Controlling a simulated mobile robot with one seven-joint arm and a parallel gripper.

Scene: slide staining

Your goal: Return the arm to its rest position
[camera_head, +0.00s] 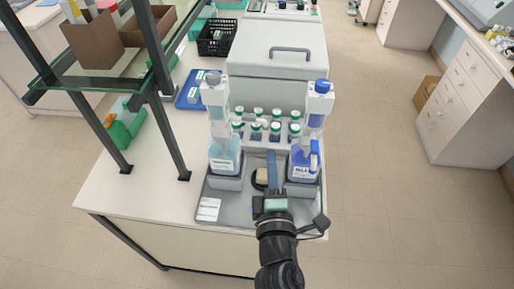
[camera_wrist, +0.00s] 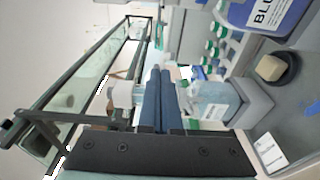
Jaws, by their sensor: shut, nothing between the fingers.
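My arm reaches in from the bottom of the head view over the front of the bench. My gripper (camera_head: 271,155) is over the grey staining tray (camera_head: 235,205), between two dispenser bottles. In the wrist view its two dark blue fingers (camera_wrist: 160,70) lie together with nothing between them. The pale blue bottle (camera_head: 225,160) stands to the left and the darker blue bottle (camera_head: 303,166) to the right. A small beige block (camera_head: 262,175) sits on a dark round base beside the fingers; it also shows in the wrist view (camera_wrist: 270,68). I cannot tell the exact gap to the bottles.
Several green-capped vials (camera_head: 257,126) stand behind the gripper, before a grey lidded box (camera_head: 270,62). A glass shelf frame (camera_head: 165,110) stands on the left. The floor (camera_head: 375,190) to the right of the bench is clear.

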